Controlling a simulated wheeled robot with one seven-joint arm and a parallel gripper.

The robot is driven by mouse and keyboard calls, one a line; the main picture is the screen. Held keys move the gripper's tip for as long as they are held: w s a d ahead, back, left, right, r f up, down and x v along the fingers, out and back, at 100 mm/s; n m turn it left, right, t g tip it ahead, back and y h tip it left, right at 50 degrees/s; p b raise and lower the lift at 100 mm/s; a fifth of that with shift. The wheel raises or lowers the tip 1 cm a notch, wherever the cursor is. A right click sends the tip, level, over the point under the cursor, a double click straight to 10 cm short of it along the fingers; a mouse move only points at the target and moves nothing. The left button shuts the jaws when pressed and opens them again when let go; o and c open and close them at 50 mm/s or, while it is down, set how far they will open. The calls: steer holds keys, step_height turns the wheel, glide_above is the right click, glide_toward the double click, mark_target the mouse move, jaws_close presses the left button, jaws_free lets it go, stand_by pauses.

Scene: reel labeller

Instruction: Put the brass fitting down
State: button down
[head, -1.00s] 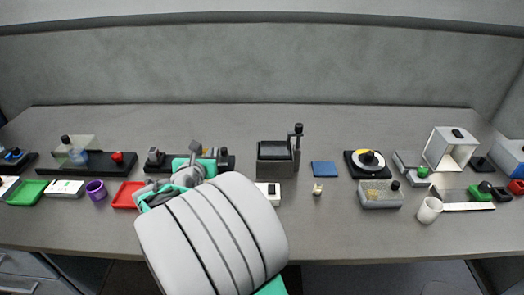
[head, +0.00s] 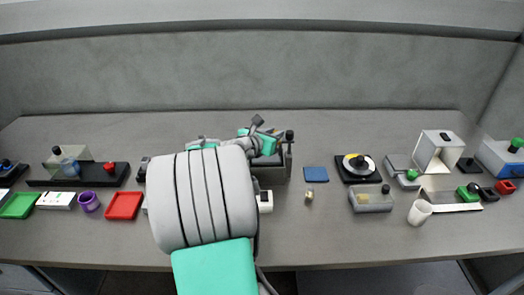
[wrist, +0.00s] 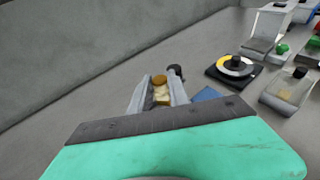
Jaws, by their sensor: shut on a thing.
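The brass fitting (wrist: 160,82) shows in the wrist view between the two fingers of my gripper (wrist: 158,92). My gripper is shut on it and holds it, with its golden top showing. In the head view my wrist and arm hide the fitting and most of the fingers. There my gripper is over the dark block with an upright post (head: 289,160), near the middle of the bench. The gap between the fitting and the surface below cannot be told. A blue flat pad (head: 316,174) lies right of that block, also partly seen in the wrist view (wrist: 207,95).
A small cream-and-brass piece (head: 309,196) stands in front of the blue pad. A black-and-yellow dial (head: 359,167), a clear box (head: 371,200) and a white cup (head: 419,212) are to the right. Red (head: 124,206) and green (head: 18,205) trays lie left. The bench's back strip is clear.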

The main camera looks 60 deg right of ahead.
steer(key=w+f, duration=0.2)
steer(key=w+d+f, duration=0.1)
steer(key=w+f, duration=0.1)
steer(key=f, duration=0.1)
steer(key=shift+w+f, duration=0.15)
steer(key=shift+f, duration=0.1)
steer(key=shift+w+d+f, duration=0.1)
steer(key=shift+w+f, duration=0.05)
steer(key=shift+f, duration=1.55)
steer(key=c, duration=1.3)
jaws_free()
steer(key=shift+f, duration=0.15)
steer(key=shift+o, duration=0.2)
